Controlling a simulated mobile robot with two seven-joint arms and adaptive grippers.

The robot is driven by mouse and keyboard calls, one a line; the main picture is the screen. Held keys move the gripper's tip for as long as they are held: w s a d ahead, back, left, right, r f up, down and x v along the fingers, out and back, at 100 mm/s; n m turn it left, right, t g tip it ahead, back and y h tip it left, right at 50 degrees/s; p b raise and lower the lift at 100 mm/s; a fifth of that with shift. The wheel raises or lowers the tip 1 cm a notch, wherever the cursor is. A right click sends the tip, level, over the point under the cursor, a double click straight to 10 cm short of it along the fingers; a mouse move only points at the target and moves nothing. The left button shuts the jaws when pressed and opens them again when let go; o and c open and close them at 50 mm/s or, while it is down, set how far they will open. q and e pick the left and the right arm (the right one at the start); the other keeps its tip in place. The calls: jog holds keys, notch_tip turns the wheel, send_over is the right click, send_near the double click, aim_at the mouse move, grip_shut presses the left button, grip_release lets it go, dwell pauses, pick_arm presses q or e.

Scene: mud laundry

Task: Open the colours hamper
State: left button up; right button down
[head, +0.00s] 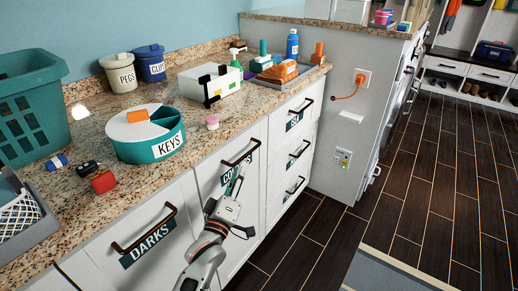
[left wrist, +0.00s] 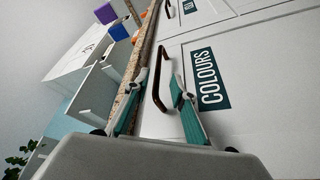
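The colours hamper (head: 213,166) is a white front panel in the counter, with a dark bar handle (head: 240,154) near its top. Its teal label (head: 227,178) is partly covered by my gripper in the head view; in the left wrist view the label (left wrist: 208,77) reads COLOURS. The panel looks closed. My left gripper (head: 238,178) is just in front of it, below the handle in the head view. In the left wrist view its two teal-padded fingers (left wrist: 158,88) are apart, with the handle (left wrist: 157,82) showing between them. I cannot tell whether they touch it. My right gripper is not in view.
The DARKS front (head: 145,245) with its own handle is to the left, and more drawers (head: 292,150) are to the right. The granite counter above holds a KEYS tub (head: 146,133), a teal basket (head: 30,105) and small items. Dark floor (head: 310,240) is open to the right.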

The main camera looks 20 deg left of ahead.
aim_at(247, 153)
pick_arm(q)
jog(key=shift+b+x, duration=0.65)
jog(key=shift+x, duration=3.3)
jog(key=shift+d+r, duration=0.1)
jog(key=shift+r, duration=0.05)
grip_shut()
